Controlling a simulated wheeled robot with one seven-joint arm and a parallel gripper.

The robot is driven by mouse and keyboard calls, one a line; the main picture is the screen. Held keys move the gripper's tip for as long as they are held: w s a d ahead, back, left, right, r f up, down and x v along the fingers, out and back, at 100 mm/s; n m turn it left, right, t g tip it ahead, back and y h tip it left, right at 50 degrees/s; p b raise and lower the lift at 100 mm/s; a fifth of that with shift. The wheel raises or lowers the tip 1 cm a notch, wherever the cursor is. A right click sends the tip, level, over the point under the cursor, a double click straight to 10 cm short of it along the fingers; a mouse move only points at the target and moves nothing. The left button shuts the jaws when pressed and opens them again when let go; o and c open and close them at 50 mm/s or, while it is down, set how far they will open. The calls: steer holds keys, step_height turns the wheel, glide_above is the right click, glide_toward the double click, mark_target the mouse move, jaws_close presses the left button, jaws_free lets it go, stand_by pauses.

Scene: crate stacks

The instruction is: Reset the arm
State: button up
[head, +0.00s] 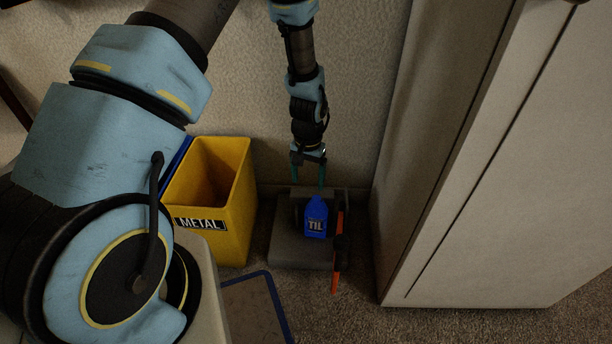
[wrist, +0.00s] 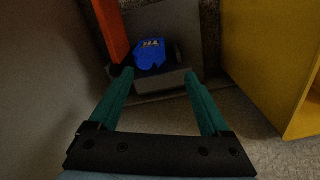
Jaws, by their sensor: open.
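My gripper (head: 308,182) hangs pointing down near the back wall in the head view, at the end of my extended arm. Its two green fingers are apart with nothing between them, as the wrist view (wrist: 158,76) also shows. A blue bottle-like item (head: 315,217) with "TIL" lettering is just below and in front of the gripper. In the wrist view the blue item (wrist: 152,57) appears beyond the fingertips, not held. It is on or against a dark grey object (head: 290,250), whose exact shape I cannot tell.
A yellow bin (head: 236,215) marked METAL stands left of the grey object, with a blue edge behind it. An orange tool-like item (head: 335,280) leans at the grey object's right. A tall pale cabinet (head: 490,200) closes the right side. A blue-edged panel (head: 255,308) lies on the carpet.

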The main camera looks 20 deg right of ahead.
steer(key=w+a+r+n, duration=0.2)
steer(key=a+r, duration=0.5)
steer(key=r, duration=0.1)
steer(key=w+a+r+n, duration=0.2)
steer(key=a+r, duration=0.5)
steer(key=a, duration=0.1)
steer(key=s+a+r+n+t, duration=0.1)
steer(key=s+a+r+n, duration=0.1)
steer(key=s+a+r, duration=0.35)
steer(key=s+a+r+n+t, duration=0.1)
steer(key=s+a+r+n, duration=0.15)
steer(key=a+r, duration=0.55)
step_height(320, 180, up, 30)
steer(key=a+p, duration=0.1)
steer(key=p, duration=3.1)
steer(key=shift+a+m, duration=0.2)
steer(key=shift+m, duration=0.25)
steer(key=shift+f, duration=0.15)
